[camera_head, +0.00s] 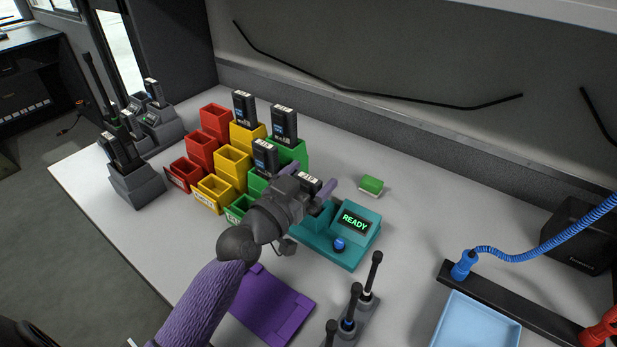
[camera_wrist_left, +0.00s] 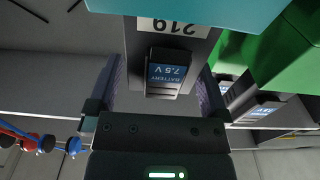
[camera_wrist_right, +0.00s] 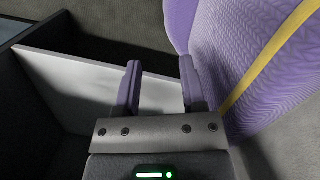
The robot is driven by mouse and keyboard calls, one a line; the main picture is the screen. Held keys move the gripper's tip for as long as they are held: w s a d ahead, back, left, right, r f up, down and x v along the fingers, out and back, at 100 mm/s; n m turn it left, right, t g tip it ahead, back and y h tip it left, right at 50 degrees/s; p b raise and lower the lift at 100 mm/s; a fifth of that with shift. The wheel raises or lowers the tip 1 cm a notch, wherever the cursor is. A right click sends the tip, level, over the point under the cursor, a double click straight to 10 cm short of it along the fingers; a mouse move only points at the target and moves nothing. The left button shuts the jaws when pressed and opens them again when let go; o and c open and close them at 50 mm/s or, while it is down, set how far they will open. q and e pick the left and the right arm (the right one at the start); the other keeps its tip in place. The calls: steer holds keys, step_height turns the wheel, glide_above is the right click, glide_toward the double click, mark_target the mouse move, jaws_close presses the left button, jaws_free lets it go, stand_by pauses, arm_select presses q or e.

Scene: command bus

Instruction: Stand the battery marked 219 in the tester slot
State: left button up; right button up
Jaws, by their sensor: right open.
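The battery marked 219 (camera_wrist_left: 168,52) is dark grey with a blue 7.5 V label and shows upside down in the left wrist view. In the head view its pale-labelled top (camera_head: 310,180) shows between the fingers. My left gripper (camera_head: 308,184) is shut on it, one purple finger at each side, above the tester's left part. The teal tester (camera_head: 367,214) has a READY screen and a blue button; its edge (camera_wrist_left: 195,6) meets the battery's 219 end in the wrist view. The slot and the depth of the battery in it are hidden. My right gripper (camera_wrist_right: 160,90) is open and empty.
Red (camera_head: 214,121), yellow (camera_head: 234,163) and green bins stand left of the tester, several holding batteries. A small green block (camera_head: 372,185) lies behind the tester. A purple mat (camera_head: 272,308), radios (camera_head: 351,308) and a pale blue tray (camera_head: 477,325) lie in front.

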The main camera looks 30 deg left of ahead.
arm_select(q)
steer(key=shift+r, duration=0.1)
step_height(320, 180, up, 8)
steer(key=p, duration=0.5)
steer(key=shift+r+p, duration=0.7)
steer(key=shift+r, duration=0.25)
steer(key=shift+f, duration=0.1)
arm_select(e)
steer(key=w+a+r+t, duration=0.1)
steer(key=w+a+r, duration=0.1)
steer(key=r, duration=0.4)
steer(key=shift+w, duration=0.6)
steer(key=shift+s+d, duration=0.1)
steer(key=shift+s, duration=0.15)
